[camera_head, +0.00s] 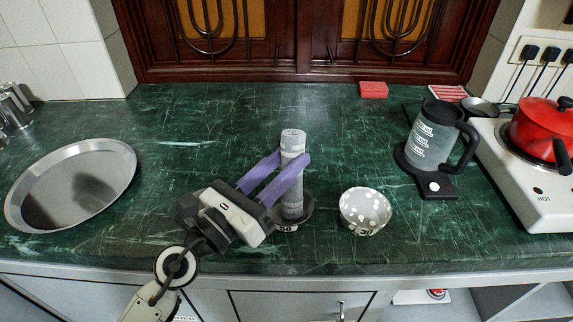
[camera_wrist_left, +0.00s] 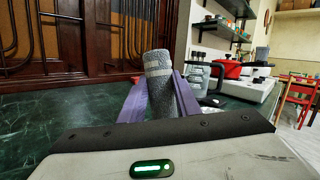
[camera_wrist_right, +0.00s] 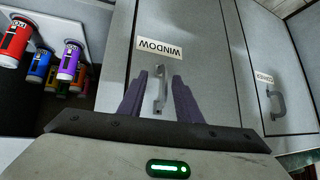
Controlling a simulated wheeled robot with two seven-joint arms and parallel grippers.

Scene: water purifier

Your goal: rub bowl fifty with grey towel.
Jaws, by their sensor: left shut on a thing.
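The grey towel (camera_head: 292,190) is a rolled, upright cylinder. Its lower end is at the dark bowl fifty (camera_head: 305,218), marked "50" on its front; whether it touches the bowl's inside is hidden. My left gripper (camera_head: 290,165) is shut on the towel, with its purple fingers on either side of it. The towel (camera_wrist_left: 160,66) also stands between the fingers in the left wrist view. The gripper's body hides part of the bowl's left side. My right gripper (camera_wrist_right: 160,85) is open and empty in front of the grey cabinet doors below the counter, and is out of the head view.
A round metal tray (camera_head: 22,212) lies at the left. A kettle (camera_head: 432,140) and a stove with a red pot (camera_head: 540,125) stand at the right. The counter behind the towel is clear.

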